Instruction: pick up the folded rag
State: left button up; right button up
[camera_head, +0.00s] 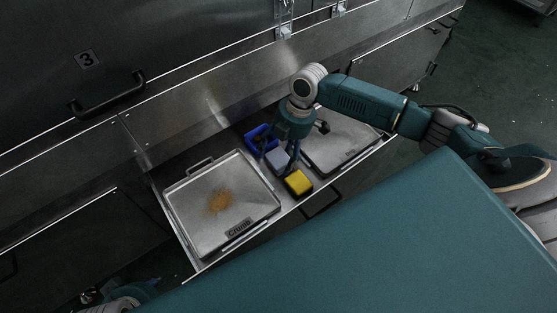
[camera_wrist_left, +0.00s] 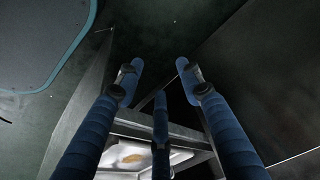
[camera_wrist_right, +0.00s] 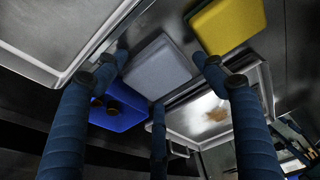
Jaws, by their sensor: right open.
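The folded rag appears to be the light grey-blue square pad (camera_head: 277,160) in the open drawer between two metal trays; it also shows in the right wrist view (camera_wrist_right: 158,68). My right gripper (camera_head: 284,160) is above it, pointing down. In the right wrist view my right gripper (camera_wrist_right: 161,60) is open, with its fingers spread around the sides of the rag's outline. Whether they touch it cannot be told. My left gripper (camera_wrist_left: 160,68) is open and empty, low beside the drawer, with its fingers out of the head view.
A blue bin (camera_head: 257,137) lies behind the rag and a yellow block (camera_head: 298,183) in front. The left tray (camera_head: 190,205) bears orange crumbs; the right tray (camera_head: 345,145) is close to my right gripper. A cabinet handle (camera_head: 105,95) juts out above.

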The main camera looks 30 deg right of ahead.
aim_at(280, 157)
jog(key=c, duration=0.8)
jog(key=shift+r, duration=0.2)
